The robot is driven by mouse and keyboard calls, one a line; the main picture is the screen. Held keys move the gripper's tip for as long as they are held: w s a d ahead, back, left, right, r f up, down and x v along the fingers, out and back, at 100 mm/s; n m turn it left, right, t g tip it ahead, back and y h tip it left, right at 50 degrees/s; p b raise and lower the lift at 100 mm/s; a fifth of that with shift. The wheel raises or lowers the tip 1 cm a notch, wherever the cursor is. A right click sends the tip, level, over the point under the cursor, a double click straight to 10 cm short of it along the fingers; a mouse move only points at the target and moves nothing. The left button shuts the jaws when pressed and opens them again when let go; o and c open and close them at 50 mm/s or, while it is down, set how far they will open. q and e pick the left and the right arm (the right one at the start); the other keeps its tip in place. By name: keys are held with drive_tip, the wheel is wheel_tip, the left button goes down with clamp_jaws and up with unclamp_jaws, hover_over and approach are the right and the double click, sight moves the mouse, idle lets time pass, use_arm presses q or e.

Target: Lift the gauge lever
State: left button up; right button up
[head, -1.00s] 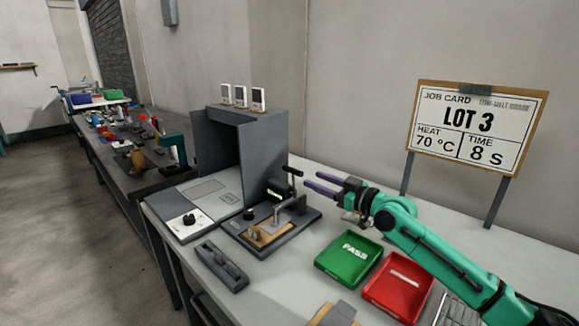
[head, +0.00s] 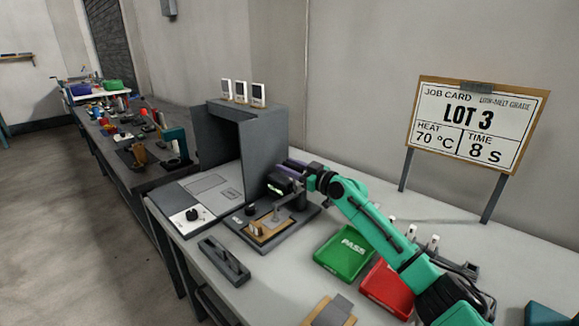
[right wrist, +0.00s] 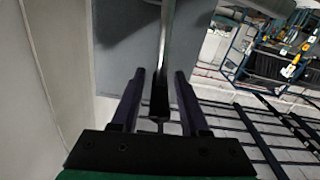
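The gauge (head: 275,233) is a dark base plate on the bench with a metal post, a small lit display and a tan piece on it. My right gripper (head: 284,172) is at the top of the gauge, beside the dark hood, and hides most of the lever's upper end in the head view. In the right wrist view, a bar (right wrist: 161,70), seemingly the lever, runs between the two purple fingers of my right gripper (right wrist: 157,88). Gaps show on both sides of it, so the fingers are open around it. My left gripper is not in view.
The grey hood (head: 262,140) stands close behind the gripper. A control panel with a knob (head: 191,215) lies left of the gauge. A dark block (head: 223,262) lies in front. The green PASS tray (head: 343,252) and red tray (head: 386,288) sit right, below my arm.

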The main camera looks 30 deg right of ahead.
clamp_jaws()
idle(1.2)
